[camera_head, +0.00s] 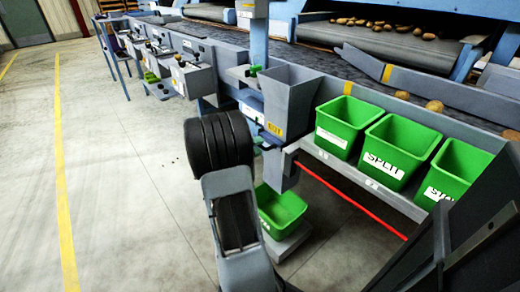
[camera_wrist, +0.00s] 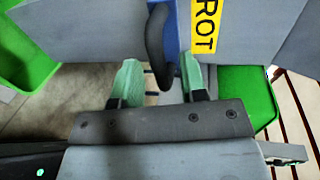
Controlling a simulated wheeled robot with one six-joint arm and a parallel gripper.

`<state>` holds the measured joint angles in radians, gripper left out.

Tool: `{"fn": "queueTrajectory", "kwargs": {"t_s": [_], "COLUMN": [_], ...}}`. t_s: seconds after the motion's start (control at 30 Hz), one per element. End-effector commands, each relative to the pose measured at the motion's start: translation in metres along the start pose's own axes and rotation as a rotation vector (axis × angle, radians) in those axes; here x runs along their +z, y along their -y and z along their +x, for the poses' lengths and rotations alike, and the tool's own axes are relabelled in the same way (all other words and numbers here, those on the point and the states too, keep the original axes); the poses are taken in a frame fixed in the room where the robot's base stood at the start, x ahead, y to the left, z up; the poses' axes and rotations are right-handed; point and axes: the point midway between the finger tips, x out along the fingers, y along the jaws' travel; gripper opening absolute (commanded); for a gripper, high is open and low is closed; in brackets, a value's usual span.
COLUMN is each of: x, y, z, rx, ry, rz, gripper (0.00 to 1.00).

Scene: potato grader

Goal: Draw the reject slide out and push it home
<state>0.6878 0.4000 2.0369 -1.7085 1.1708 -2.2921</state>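The reject slide shows in the wrist view as a blue plate (camera_wrist: 172,30) with a dark curved handle (camera_wrist: 156,48), beside a yellow label (camera_wrist: 205,28) reading "ROT". My gripper (camera_wrist: 159,68) is open. Its two green fingertips stand apart, one on each side of the handle's lower end, and I see gaps between them and the handle. In the head view the grey chute (camera_head: 289,95) carries the yellow label, and my arm hides most of the gripper and the handle. How far the slide is out I cannot tell.
A green bin (camera_head: 283,208) stands low under the chute. Several green bins, one marked "SPLIT" (camera_head: 385,165), stand on a shelf (camera_head: 335,165) to the right, with a red rail (camera_head: 350,200) below. The floor (camera_head: 120,170) to the left is clear.

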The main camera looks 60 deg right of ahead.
Motion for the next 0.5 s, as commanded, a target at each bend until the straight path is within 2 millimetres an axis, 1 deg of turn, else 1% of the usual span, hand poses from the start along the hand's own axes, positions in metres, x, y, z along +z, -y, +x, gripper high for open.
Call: {"fn": "queueTrajectory", "kwargs": {"t_s": [0.03, 0.2, 0.5], "x": [-0.0006, -0.0001, -0.0001], "y": [-0.0018, -0.0005, 0.0002], "z": [0.0056, 0.0136, 0.0152], "rx": [0.001, 0.0, 0.0], "ry": [-0.002, 0.0, 0.0], "rz": [0.0, -0.001, -0.001], "gripper": [0.39, 0.39, 0.39]}}
